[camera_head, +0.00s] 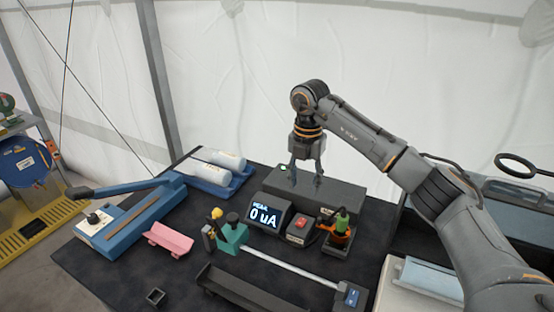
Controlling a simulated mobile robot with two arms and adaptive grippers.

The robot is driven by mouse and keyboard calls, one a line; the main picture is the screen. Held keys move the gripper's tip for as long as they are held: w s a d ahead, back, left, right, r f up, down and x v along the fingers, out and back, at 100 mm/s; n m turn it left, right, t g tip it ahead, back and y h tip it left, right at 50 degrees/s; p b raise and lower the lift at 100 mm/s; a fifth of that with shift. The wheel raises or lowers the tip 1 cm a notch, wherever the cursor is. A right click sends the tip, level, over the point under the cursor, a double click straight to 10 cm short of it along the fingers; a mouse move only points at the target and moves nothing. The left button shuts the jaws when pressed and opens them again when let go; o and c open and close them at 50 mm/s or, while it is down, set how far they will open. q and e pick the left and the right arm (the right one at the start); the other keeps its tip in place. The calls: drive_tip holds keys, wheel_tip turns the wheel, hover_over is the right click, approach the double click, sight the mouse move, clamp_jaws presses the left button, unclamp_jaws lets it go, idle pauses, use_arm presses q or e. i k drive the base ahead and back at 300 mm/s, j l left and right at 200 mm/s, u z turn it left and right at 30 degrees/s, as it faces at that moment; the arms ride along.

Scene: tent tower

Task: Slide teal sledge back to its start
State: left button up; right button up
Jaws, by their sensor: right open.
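The teal sledge (233,240) is a small block with a dark knob on top. It sits at the left end of a pale straight rail (290,267), which runs to the lower right on the dark table. My right gripper (306,176) points down, open and empty. It is behind the sledge and to its right, over or beside a dark grey box (345,199); I cannot tell if its fingertips touch the box. The gripper is clear of the sledge. My left gripper is not in view.
A display reading "0 uA" (265,215) and a red-switch box (299,228) stand behind the rail. A dark trough (255,292) lies in front. A pink holder (168,240) and blue lever device (128,218) are at left.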

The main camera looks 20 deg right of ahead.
sight(237, 233)
drive_tip(key=k+j, duration=0.5)
drive_tip(key=k, duration=0.2)
drive_tip(key=k+j, duration=0.5)
drive_tip(key=k, duration=0.15)
